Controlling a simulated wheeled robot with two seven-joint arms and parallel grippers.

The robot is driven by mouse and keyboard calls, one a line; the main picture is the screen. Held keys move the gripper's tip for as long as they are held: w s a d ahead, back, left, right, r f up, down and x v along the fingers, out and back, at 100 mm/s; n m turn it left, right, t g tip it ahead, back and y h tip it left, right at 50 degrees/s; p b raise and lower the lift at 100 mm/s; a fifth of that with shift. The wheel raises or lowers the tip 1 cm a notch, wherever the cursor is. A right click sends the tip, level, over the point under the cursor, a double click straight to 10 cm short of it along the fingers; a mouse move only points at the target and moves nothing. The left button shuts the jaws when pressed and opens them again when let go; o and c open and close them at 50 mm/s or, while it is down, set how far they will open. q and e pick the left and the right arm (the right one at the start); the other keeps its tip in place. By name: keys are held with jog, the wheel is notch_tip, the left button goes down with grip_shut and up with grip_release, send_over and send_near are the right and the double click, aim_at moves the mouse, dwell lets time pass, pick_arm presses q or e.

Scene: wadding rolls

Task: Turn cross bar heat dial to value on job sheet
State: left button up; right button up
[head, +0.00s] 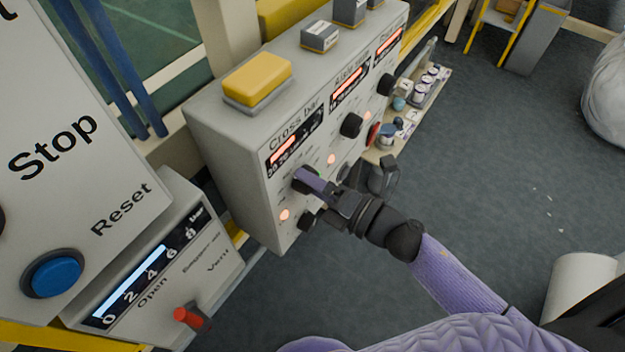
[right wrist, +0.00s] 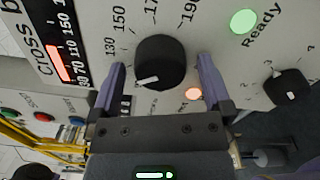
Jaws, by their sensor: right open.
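The black cross bar heat dial (head: 301,181) is on the grey control panel, below the "Cross bar" display (head: 294,143). In the right wrist view the dial (right wrist: 160,62) sits between the two purple fingers of my open right gripper (right wrist: 161,72), which flank it with small visible gaps. Its white mark points to the lower left, below the printed 130; the left finger hides part of the scale. The display (right wrist: 62,50) shows a red bar at the low end of its scale. In the head view my right gripper (head: 318,184) partly covers the dial. I cannot make out a job sheet.
A smaller black knob (head: 306,220) and a lit lamp (head: 285,214) are close below the dial. More black dials (head: 351,125) and a red button (head: 374,134) are farther along the panel. A shelf with small jars (head: 420,92) is behind.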

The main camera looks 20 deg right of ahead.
jog(key=shift+w+a, duration=0.1)
jog(key=shift+w, duration=0.1)
jog(key=shift+c, duration=0.7)
jog(key=c, duration=1.1)
jog(key=shift+m, duration=0.3)
jog(key=shift+r+m+p, duration=0.1)
jog(key=shift+m+p, duration=0.4)
jog(key=shift+p, duration=0.05)
jog(key=shift+m+p, duration=0.5)
jog(key=shift+m, duration=0.3)
jog(key=shift+m+p, duration=0.45)
jog(key=shift+m, duration=0.95)
jog(key=m+p, duration=0.2)
jog(key=m, duration=0.1)
pick_arm(q)
notch_tip(320, 180, up, 6)
jog(key=w+d+p, duration=0.1)
jog(key=w, duration=0.1)
jog(key=shift+w+d+t, duration=0.4)
pick_arm(e)
jog(key=m, duration=0.4)
jog(key=shift+m, duration=0.3)
pick_arm(q)
jog(key=shift+r, duration=0.1)
